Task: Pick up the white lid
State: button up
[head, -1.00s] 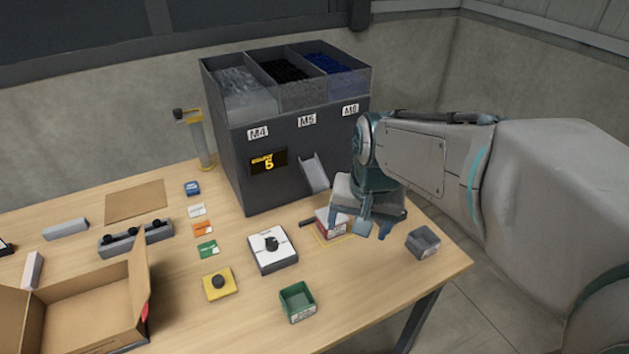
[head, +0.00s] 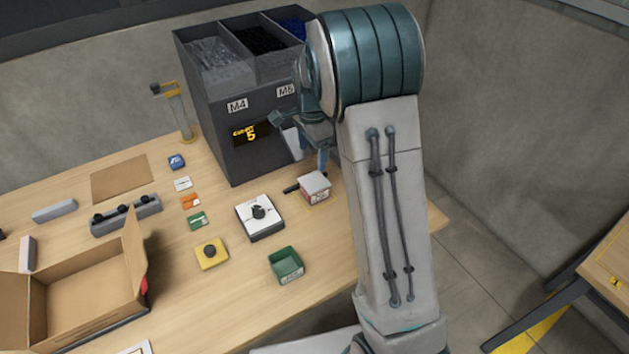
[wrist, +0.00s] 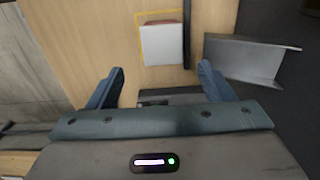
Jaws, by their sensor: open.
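The white lid (head: 315,183) appears as the pale square top on a small box with a red-marked side, within a yellow outline on the table. The wrist view shows this lid (wrist: 162,45) ahead of the fingertips, with a thin red edge at its far side. My gripper (head: 300,138) is open and empty, raised beside the feeder front, above and behind the box. The wrist view shows its two fingers (wrist: 161,72) spread apart, with the lid beyond them and not between them. Part of the gripper is hidden behind my arm.
The dark feeder (head: 238,150) stands behind, its metal chute (wrist: 250,60) close to my gripper. A black bar (head: 291,188) lies beside the box. An open carton (head: 85,285) stands left.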

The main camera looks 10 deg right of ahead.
send_over(311, 182)
jog(key=f, duration=0.5)
jog(key=shift+s+d, duration=0.15)
jog(key=shift+d, duration=0.05)
jog(key=shift+a+f+p, duration=0.2)
jog(key=shift+f+p, duration=0.85)
jog(key=shift+f, duration=1.65)
jog(key=c, duration=0.7)
